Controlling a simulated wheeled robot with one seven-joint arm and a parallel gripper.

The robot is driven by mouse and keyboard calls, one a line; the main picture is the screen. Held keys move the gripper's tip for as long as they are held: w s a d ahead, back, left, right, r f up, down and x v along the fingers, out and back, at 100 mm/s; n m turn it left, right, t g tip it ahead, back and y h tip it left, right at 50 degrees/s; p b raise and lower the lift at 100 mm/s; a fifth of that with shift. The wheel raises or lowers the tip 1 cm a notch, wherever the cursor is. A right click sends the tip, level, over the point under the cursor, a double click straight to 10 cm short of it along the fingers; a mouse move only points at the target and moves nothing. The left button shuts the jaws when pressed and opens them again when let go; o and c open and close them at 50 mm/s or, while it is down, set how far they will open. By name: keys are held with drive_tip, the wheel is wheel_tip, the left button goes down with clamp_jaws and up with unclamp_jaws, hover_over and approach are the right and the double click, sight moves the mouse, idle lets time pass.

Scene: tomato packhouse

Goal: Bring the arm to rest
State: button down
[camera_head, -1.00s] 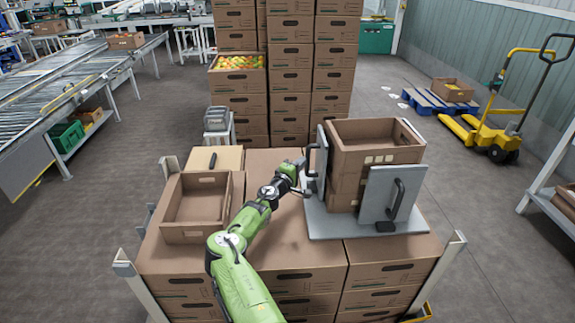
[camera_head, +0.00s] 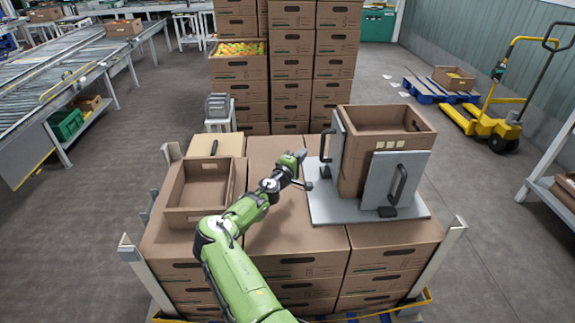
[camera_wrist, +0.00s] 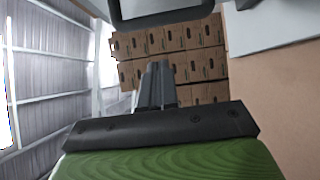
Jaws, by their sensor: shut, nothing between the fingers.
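My green arm reaches over the carton stack in the head view, with its dark gripper (camera_head: 303,168) over the stacked cartons. The gripper is just left of the left handle of a grey metal fixture (camera_head: 322,206), seemingly apart from it. In the wrist view the fingers (camera_wrist: 157,85) are together and empty. The fixture has a flat base and two upright plates with black handles. An open brown carton (camera_head: 352,150) stands between the plates. The front plate (camera_head: 415,175) hides part of it.
An open empty carton (camera_head: 168,217) sits left of my arm on the pallet load (camera_head: 290,262). White corner posts (camera_head: 132,255) rise around the load. A tall carton stack (camera_head: 337,70) stands behind. A yellow pallet truck (camera_head: 500,110) is at the right.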

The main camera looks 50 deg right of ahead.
drive_tip(key=s+a+p, duration=0.1)
drive_tip(key=a, duration=0.6)
drive_tip(key=shift+a+r, duration=0.1)
drive_tip(key=shift+a, duration=0.05)
